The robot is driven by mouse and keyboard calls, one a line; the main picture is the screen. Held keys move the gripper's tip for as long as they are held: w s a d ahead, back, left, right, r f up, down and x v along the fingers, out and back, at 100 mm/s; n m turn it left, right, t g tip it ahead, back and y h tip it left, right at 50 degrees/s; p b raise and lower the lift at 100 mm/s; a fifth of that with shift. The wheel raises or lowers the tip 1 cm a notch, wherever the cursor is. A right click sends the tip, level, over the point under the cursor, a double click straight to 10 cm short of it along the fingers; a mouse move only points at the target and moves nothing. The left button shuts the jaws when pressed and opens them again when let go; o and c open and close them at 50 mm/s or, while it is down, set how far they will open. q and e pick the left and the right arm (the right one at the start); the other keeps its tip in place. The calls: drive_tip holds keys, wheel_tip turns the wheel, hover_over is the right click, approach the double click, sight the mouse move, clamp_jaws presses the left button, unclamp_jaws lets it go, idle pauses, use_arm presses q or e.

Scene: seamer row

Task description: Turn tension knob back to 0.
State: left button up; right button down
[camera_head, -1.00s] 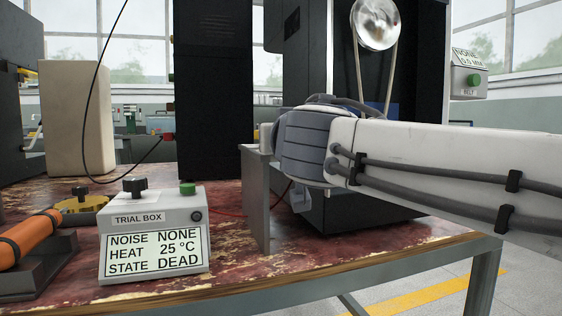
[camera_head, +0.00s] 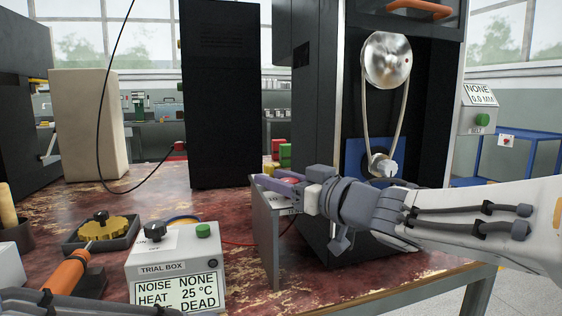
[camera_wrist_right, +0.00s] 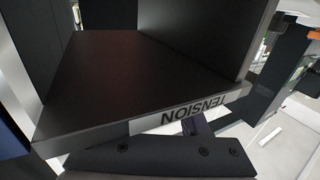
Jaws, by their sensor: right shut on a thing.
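My right gripper (camera_head: 280,184) reaches in from the right in the head view, its purple fingers at the top of an upright grey housing (camera_head: 265,240) on the bench. The right wrist view shows a dark panel edge with a label reading TENSION (camera_wrist_right: 194,110), seen upside down. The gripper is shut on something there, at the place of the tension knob. The knob itself is hidden by the fingers, and its setting cannot be read. My left gripper is not in view.
The trial box (camera_head: 175,262) reads NOISE NONE, HEAT 25 °C, STATE DEAD. An orange-handled tool (camera_head: 68,269) and a yellow gear (camera_head: 103,229) in a tray lie left of it. A tall dark machine with a silver pulley (camera_head: 386,60) and belt stands behind my right arm.

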drive_tip(key=shift+f, duration=0.15)
idle(0.3)
drive_tip(key=c, duration=0.7)
unclamp_jaws()
drive_tip(key=shift+s+d+r+p, duration=0.2)
drive_tip(key=shift+d+p, duration=0.1)
drive_tip(key=p+v, duration=0.6)
drive_tip(key=v, duration=0.3)
drive_tip(key=shift+s+d+f+p, duration=0.1)
drive_tip(key=shift+s+d+p, duration=0.15)
drive_tip(key=shift+d+p, duration=0.05)
